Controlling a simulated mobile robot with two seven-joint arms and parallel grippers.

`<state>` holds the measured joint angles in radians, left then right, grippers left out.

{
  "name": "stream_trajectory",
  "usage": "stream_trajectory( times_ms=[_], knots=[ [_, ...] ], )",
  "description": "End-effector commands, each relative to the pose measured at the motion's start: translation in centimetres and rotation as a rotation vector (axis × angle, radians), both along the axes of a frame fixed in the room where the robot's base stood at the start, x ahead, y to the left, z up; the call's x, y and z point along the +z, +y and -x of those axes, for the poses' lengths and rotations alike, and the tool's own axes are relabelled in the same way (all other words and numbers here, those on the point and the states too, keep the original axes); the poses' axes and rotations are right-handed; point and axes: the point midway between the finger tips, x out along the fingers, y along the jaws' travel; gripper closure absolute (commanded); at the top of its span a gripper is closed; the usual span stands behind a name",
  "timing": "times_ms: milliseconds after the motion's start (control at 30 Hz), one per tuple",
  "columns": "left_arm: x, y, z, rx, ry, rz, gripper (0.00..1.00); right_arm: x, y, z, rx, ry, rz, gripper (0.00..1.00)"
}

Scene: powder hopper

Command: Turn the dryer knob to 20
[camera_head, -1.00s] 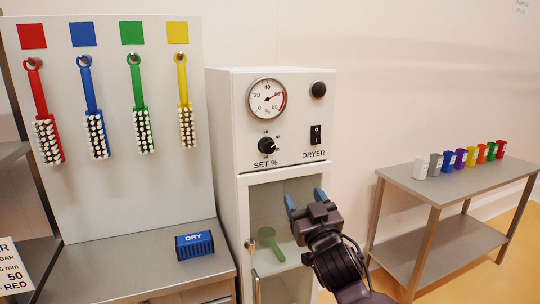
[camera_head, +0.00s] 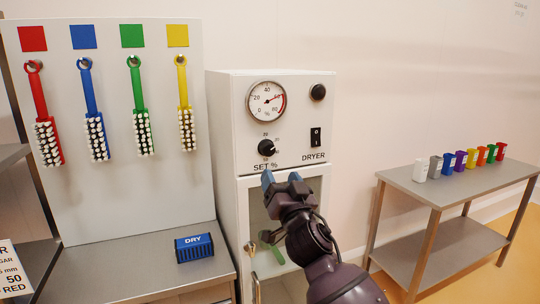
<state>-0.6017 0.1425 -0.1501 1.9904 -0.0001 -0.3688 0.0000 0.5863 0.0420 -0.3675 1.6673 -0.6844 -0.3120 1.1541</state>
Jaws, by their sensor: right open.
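The dryer knob (camera_head: 267,148) is a black dial with a white pointer mark, on the front of the white dryer cabinet (camera_head: 224,140), above the label SET %. The numbers around it are too small to read surely. The round gauge (camera_head: 267,100) above has a needle pointing right and slightly up. A black rocker switch (camera_head: 315,137) sits right of the knob. My right gripper (camera_head: 275,178) has blue fingertips, is open and empty, and is just below the knob, apart from it, overlapping the label in the picture. My left gripper is out of view.
Below the panel is a glass door (camera_head: 257,215) with a green scoop (camera_head: 270,243) behind it, partly hidden by my arm. A blue DRY block (camera_head: 194,246) lies on the left bench. Brushes hang on the board.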

Motion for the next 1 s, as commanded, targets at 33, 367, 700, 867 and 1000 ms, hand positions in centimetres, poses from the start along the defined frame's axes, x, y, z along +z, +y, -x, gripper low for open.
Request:
stream_trajectory(
  times_ms=[33, 367, 700, 867, 1000],
  knots=[
    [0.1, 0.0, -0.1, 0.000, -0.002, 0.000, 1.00, 0.5, 0.3, -0.7, 0.001, -0.003, 0.001, 0.36],
    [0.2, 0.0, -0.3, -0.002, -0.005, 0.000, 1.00, 2.3, 2.0, -5.2, 0.000, -0.001, 0.002, 0.36],
    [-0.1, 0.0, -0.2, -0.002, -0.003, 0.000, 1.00, 3.2, 2.8, -7.6, 0.000, 0.000, 0.001, 0.36],
    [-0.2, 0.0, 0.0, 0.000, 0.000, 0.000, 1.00, 3.3, 2.9, -7.8, 0.000, 0.000, 0.001, 0.36],
    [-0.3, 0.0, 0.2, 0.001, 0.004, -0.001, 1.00, 3.3, 2.9, -7.7, 0.000, 0.000, 0.001, 0.36]
  ],
)
